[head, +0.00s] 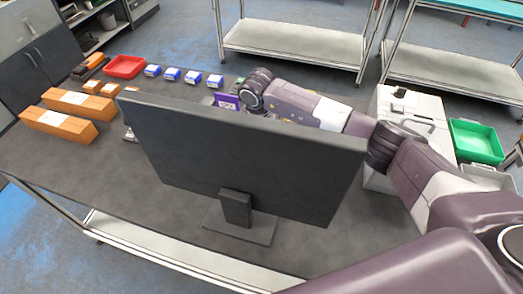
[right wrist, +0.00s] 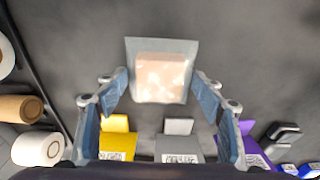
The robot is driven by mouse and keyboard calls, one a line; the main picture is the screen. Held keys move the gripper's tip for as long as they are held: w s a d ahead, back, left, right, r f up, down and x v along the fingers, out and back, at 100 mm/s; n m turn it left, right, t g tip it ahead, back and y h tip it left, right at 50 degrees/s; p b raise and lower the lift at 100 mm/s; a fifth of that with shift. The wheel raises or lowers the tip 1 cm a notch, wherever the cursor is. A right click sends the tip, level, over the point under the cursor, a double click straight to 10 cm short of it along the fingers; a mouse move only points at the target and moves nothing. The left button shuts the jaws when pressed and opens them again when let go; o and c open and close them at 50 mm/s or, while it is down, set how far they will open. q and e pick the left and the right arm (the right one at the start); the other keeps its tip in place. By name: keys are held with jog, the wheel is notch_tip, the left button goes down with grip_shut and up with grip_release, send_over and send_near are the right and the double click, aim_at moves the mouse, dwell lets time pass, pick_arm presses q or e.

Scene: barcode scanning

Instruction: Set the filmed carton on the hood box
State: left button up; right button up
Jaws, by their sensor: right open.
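The filmed carton (right wrist: 160,75), a pale orange block in a clear greyish wrap, lies on the dark table in the right wrist view. My right gripper (right wrist: 160,92) is open, its two fingers apart on either side of the near part of the carton; I see no contact. In the head view the monitor hides this gripper and the carton. A yellow box (right wrist: 117,145), a grey box (right wrist: 178,146) and a purple box (right wrist: 256,150), with raised backs, stand nearer the wrist. The purple one also shows in the head view (head: 227,101). I cannot tell which is the hood box. My left gripper is out of view.
A black monitor (head: 240,150) stands at the table's near side. Long orange boxes (head: 58,124), a red tray (head: 124,67) and several small blue-white boxes (head: 171,74) are farther left and back. A green bin (head: 476,142) is at right. Rolls (right wrist: 38,148) lie left in the wrist view.

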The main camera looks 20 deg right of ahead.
jog(key=c, duration=1.4)
jog(key=shift+r, duration=0.1)
